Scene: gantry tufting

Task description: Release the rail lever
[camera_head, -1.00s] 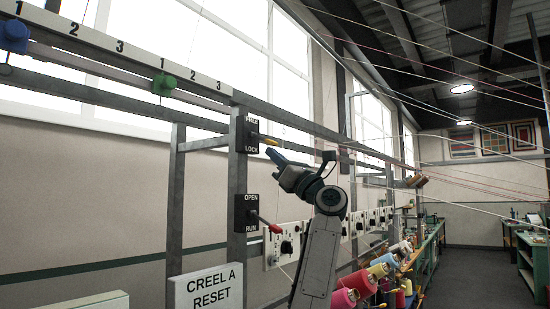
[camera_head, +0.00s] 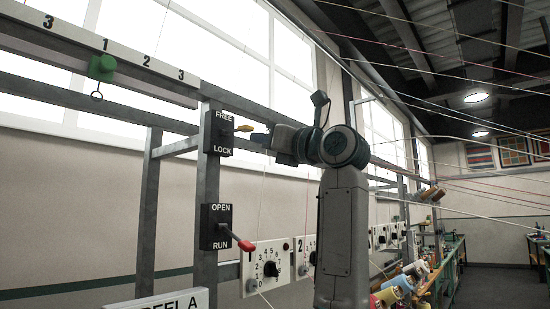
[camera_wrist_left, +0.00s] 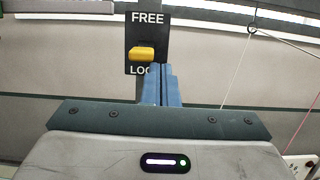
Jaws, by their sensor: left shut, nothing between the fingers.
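The rail lever is a yellow handle (camera_head: 244,128) sticking out of a black plate (camera_head: 222,142) marked FREE above and LOCK below, on a grey upright post. My left gripper (camera_head: 260,139) is shut and empty. Its blue fingertips are just right of and slightly below the handle. In the wrist view the shut fingers (camera_wrist_left: 161,86) cover the plate's lower right part. My right gripper is out of view.
Below on the same post is an OPEN/RUN plate (camera_head: 215,226) with a red lever (camera_head: 240,241). White dial panels (camera_head: 266,268) stand right of it. A green knob (camera_head: 102,68) hangs on the numbered rail at upper left. Thin yarns cross the right side.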

